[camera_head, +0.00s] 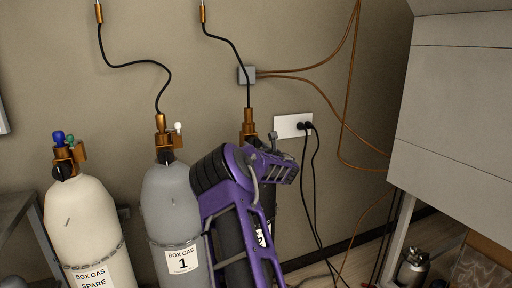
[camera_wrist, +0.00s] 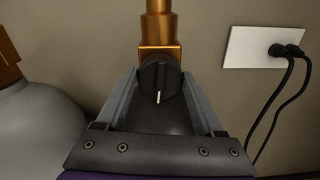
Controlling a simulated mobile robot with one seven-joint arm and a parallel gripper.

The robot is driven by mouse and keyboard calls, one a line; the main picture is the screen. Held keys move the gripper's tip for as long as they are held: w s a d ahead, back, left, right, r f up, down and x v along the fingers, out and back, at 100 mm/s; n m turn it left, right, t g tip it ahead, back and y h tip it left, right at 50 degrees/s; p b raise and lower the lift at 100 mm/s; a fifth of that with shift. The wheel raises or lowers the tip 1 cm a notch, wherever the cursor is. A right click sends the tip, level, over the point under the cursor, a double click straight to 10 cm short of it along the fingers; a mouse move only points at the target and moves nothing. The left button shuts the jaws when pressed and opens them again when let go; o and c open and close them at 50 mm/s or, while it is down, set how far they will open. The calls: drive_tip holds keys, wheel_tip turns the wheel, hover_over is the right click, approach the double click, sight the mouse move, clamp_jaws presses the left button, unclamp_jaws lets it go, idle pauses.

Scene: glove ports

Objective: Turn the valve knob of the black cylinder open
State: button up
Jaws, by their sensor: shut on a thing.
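The black cylinder (camera_head: 269,206) stands against the wall, mostly hidden behind my purple arm in the head view. Its brass valve (camera_head: 249,122) shows above the arm, and the valve (camera_wrist: 160,28) is also at the top of the wrist view. The round black valve knob (camera_wrist: 159,78) faces the wrist camera, its white mark pointing straight down. My gripper (camera_wrist: 161,88) is shut on the knob, with one finger on its left side and one on its right. In the head view the knob and fingertips are hidden by my arm.
A grey cylinder (camera_head: 170,205) labelled 1 stands close at the left, with a cream spare cylinder (camera_head: 82,220) beyond it. A white wall socket (camera_head: 291,125) with black cables is at the right. A large grey cabinet (camera_head: 455,125) juts out farther right.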

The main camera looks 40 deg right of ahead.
drive_tip(key=o, duration=1.4)
drive_tip(key=shift+c, duration=0.2)
drive_tip(key=shift+s, duration=0.1)
drive_tip(key=v, duration=1.7)
drive_tip(key=shift+a, duration=0.15)
drive_tip(key=shift+r, duration=0.1)
